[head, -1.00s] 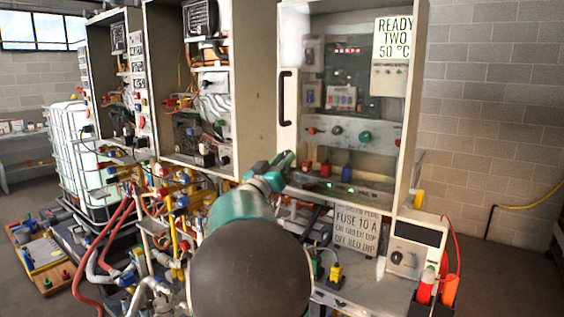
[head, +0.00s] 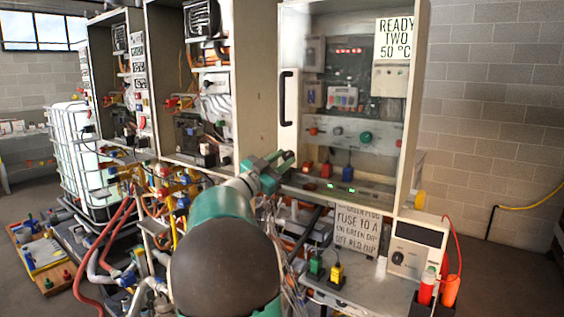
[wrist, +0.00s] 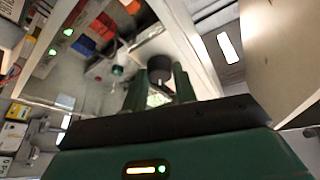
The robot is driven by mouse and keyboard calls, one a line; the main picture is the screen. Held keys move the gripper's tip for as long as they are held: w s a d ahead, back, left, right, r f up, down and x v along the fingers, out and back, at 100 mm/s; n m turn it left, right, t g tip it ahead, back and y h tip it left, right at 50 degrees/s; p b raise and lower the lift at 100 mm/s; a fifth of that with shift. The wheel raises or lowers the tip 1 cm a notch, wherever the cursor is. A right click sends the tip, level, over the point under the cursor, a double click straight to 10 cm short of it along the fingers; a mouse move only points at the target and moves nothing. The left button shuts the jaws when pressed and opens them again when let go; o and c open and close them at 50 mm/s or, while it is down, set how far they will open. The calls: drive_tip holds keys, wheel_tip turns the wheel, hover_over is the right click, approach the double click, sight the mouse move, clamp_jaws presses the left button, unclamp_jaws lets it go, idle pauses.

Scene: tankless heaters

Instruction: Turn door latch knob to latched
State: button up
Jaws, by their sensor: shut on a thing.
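The door latch knob (wrist: 160,68) is a dark round knob with a pale line on its face, seen in the wrist view. My gripper (wrist: 160,82) has its two green fingers on either side of it and is shut on it. In the head view my gripper (head: 284,160) is at the lower left corner of the right cabinet's door, below the black door handle (head: 287,98). My gripper hides the knob there. I cannot tell from the pale line whether the knob is latched.
The right cabinet (head: 415,120) holds switches and indicator lights behind its front. A grey shelf with a meter box (head: 416,248) and orange cylinders (head: 450,291) stands lower right. Pipes and red hoses (head: 110,240) crowd the lower left. Open floor lies at the right.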

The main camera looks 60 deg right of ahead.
drive_tip(key=m+g+y, duration=0.1)
drive_tip(key=m, duration=0.2)
drive_tip(key=m+g+y, duration=0.1)
drive_tip(key=m, duration=0.3)
drive_tip(key=shift+w+r, duration=0.15)
drive_tip(key=m+y, duration=0.1)
drive_tip(key=m, duration=0.2)
drive_tip(key=m+y, duration=0.1)
drive_tip(key=m, duration=0.2)
drive_tip(key=shift+r+y, duration=0.2)
drive_tip(key=shift+y, duration=0.2)
drive_tip(key=o, duration=1)
drive_tip(key=v, duration=1.3)
drive_tip(key=shift+w+a, duration=0.25)
drive_tip(key=shift+a, duration=0.05)
